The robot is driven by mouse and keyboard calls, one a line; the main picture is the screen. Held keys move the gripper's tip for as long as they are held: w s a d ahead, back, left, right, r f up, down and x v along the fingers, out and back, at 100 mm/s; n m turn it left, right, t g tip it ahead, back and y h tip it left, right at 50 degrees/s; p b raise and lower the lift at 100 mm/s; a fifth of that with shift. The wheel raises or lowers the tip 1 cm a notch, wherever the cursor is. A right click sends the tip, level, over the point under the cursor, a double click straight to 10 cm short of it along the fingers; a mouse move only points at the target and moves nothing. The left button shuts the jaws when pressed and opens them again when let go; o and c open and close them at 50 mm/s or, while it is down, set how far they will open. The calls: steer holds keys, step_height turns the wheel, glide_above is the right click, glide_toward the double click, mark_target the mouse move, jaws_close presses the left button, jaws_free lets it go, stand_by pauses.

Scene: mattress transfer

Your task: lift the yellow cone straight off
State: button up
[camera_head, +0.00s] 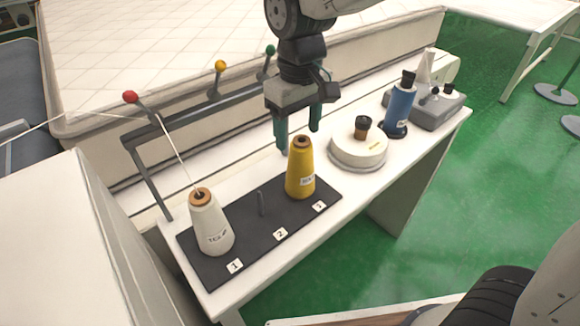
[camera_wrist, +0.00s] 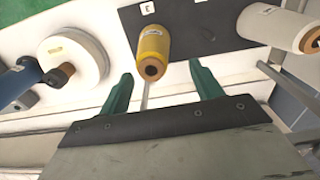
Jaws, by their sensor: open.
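The yellow cone (camera_head: 301,172) stands upright at position 3 on the black mat (camera_head: 228,262), with a brown top and a small label. My gripper (camera_head: 298,136) is open and empty, its two green fingers pointing down just above and behind the cone's top. In the wrist view the yellow cone (camera_wrist: 153,50) lies ahead of and between the fingers of my gripper (camera_wrist: 162,82), and neither finger appears to touch it. A bare peg (camera_head: 262,203) stands at position 2. The white cone (camera_head: 210,222) stands at position 1; it also shows in the wrist view (camera_wrist: 282,26).
A thread runs from the white cone up to a rail with red (camera_head: 130,97), yellow and green balls. The mattress (camera_head: 180,45) lies behind.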

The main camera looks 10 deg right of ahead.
mark_target(301, 147)
steer(key=f, duration=0.4)
steer(key=w+d+f, duration=0.1)
steer(key=shift+d+f, duration=0.1)
steer(key=shift+f, duration=0.3)
jaws_close()
